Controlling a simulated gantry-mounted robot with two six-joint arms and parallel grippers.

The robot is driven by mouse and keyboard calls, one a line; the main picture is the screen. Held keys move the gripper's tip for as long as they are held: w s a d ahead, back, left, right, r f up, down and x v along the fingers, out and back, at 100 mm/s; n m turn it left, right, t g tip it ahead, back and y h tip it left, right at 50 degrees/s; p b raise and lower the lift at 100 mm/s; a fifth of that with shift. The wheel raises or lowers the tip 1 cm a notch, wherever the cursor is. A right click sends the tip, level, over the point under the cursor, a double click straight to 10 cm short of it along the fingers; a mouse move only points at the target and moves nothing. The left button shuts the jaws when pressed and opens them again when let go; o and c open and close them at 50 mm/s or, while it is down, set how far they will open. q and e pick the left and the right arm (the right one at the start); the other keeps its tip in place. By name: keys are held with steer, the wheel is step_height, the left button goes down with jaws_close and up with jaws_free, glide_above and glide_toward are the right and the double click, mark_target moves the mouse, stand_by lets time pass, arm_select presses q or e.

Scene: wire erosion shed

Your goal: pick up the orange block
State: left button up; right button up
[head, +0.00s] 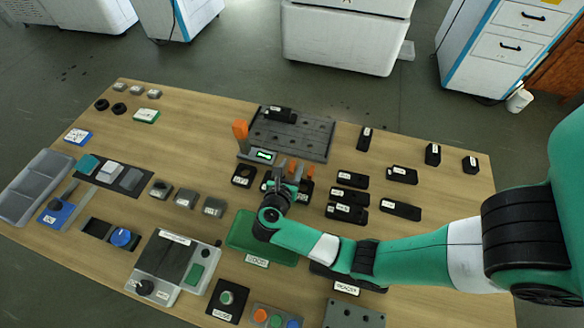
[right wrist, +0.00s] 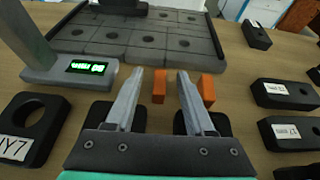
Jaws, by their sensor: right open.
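My right gripper (head: 288,181) is open in the middle of the table, in front of the dark grey plate. In the right wrist view its two fingers (right wrist: 171,85) reach forward with a gap between them. Two small upright orange pieces stand just past the fingertips: one orange piece (right wrist: 159,86) shows in the gap, the other orange piece (right wrist: 207,89) stands right of the right finger. I cannot tell whether they touch the fingers. My left gripper is not in view.
The grey plate with holes (head: 292,133) lies behind the gripper, beside a green-lit display (head: 263,156). Black labelled blocks (head: 348,196) lie to the right. A green tray (head: 240,235) is in front. A ring holder (head: 242,176) is left.

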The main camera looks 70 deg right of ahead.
jaws_close()
steer(key=shift+r, duration=0.15)
